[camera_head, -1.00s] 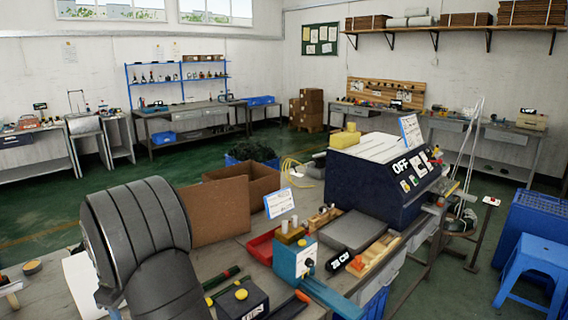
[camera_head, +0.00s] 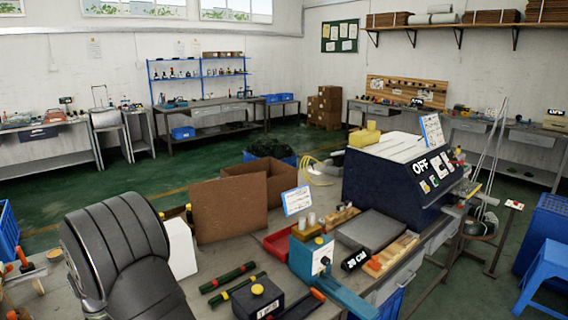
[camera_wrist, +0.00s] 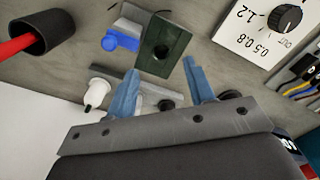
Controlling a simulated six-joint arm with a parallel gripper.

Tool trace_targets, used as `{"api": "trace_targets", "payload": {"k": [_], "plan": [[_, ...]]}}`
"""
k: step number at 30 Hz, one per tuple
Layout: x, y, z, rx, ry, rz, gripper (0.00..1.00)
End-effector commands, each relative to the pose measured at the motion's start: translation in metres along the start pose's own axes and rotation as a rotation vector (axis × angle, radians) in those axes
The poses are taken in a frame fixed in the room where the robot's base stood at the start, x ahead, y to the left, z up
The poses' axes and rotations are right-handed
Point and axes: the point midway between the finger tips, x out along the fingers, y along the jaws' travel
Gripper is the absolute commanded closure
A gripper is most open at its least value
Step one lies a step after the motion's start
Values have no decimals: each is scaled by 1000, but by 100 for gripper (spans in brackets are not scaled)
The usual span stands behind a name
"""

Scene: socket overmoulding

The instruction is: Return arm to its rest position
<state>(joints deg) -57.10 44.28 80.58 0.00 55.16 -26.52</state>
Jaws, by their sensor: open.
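My gripper (camera_wrist: 159,68) shows in the wrist view with its two blue fingers spread apart and nothing between them that I can see held. It is above the grey bench top (camera_wrist: 70,62). Beyond the fingertips are a dark green block (camera_wrist: 164,46) with a hole and a blue part (camera_wrist: 119,41) beside it. A white cylinder (camera_wrist: 97,92) lies left of the left finger. My dark grey arm (camera_head: 115,245) fills the lower left of the head view. The gripper itself is hidden there.
The bench carries a cardboard box (camera_head: 262,182), a blue machine (camera_head: 395,180) marked OFF, a blue press (camera_head: 312,258), a red tray (camera_head: 279,242) and a black box (camera_head: 257,297). A white block (camera_head: 181,247) stands beside my arm.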

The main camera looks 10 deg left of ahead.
Motion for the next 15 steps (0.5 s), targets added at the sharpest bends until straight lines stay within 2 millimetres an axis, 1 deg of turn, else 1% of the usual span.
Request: {"api": "trace_targets", "payload": {"k": [1,3,6,9,15], "plan": [[7,-2,-3,-1,-3,-1,51],[16,-1,-2,1,-1,-1,51],[23,-1,-2,0,-1,-1,51],[28,-1,-2,0,0,0,51],[28,-1,-2,0,1,0,51]]}}
